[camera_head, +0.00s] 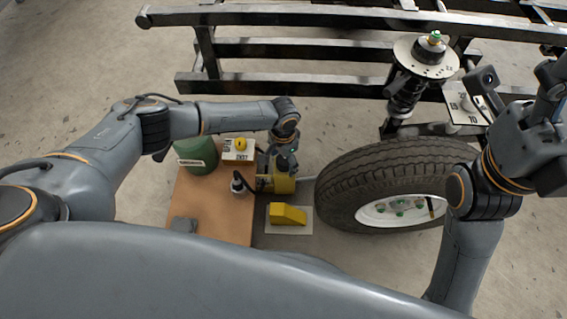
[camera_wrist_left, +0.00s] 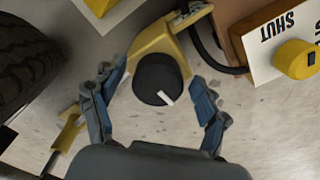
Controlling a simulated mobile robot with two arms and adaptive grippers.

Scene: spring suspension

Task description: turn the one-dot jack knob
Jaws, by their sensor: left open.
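The jack (camera_head: 278,183) is a yellow body on the floor between the wooden board and the tyre. Its black round knob (camera_wrist_left: 157,80) with a white pointer mark faces my left wrist camera. I cannot make out any dots on it. My left gripper (camera_wrist_left: 158,84) is open, with one blue-grey finger on each side of the knob; contact cannot be told. In the head view my left gripper (camera_head: 284,163) is above the jack and hides most of the knob. My right gripper (camera_head: 515,82) is at the right, near the suspension strut; its jaws are unclear.
A tyre (camera_head: 345,190) on a white rim lies right of the jack. A yellow wedge (camera_head: 287,213) is in front. The wooden board (camera_head: 205,215) carries a green canister (camera_head: 197,155) and a box with a yellow knob (camera_head: 240,144). A strut (camera_head: 405,88) stands by the black frame (camera_head: 290,50).

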